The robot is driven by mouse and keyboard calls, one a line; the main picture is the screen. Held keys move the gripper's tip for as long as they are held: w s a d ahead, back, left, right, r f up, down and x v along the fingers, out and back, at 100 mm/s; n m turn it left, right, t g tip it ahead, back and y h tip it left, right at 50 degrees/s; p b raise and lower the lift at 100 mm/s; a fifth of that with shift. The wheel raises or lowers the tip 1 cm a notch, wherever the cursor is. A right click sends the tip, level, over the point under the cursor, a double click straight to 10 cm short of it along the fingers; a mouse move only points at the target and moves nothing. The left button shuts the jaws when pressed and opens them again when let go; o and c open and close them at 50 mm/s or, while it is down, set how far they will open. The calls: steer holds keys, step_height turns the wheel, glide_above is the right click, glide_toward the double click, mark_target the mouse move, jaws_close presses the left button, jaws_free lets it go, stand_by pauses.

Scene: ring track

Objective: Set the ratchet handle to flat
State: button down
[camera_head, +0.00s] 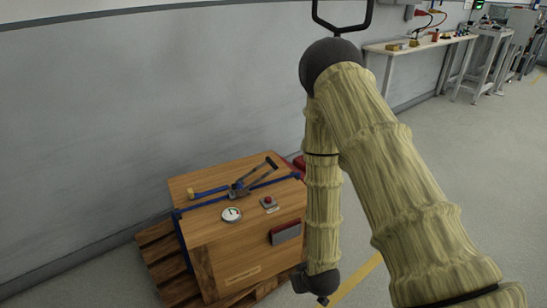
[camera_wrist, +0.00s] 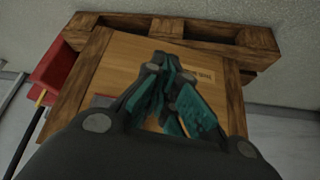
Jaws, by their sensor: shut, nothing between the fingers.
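The ratchet handle (camera_head: 262,172) sits on top of a wooden crate (camera_head: 224,245) in the head view. It is tilted up to the right, its black grip end raised above its blue and grey base. A blue strap runs across the crate top beneath it. My gripper (camera_head: 323,301) hangs low at the crate's right side, apart from the handle; little of it shows there. In the wrist view, my gripper (camera_wrist: 163,85) is shut and empty, its teal-padded fingers together before the crate's labelled side (camera_wrist: 125,62). The handle is not visible in the wrist view.
The crate stands on a wooden pallet (camera_head: 158,258) by a grey wall. Open floor lies right.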

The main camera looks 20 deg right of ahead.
steer(key=w+d+r+n+t, duration=0.15)
steer(key=w+r+t, duration=0.35)
steer(key=w+r, duration=0.95)
step_height(320, 180, up, 13)
steer(key=n+t+y+b, duration=0.1)
steer(key=t+b, duration=0.1)
steer(key=t, duration=0.2)
glide_above(272, 164)
step_height(272, 164, down, 3)
steer(key=shift+s+a+r+b, duration=0.1)
steer(key=shift+a+b, duration=0.05)
steer(key=shift+b, duration=0.5)
steer(key=shift+f, duration=0.4)
steer(key=shift+d+f, duration=0.1)
steer(key=shift+d, duration=0.1)
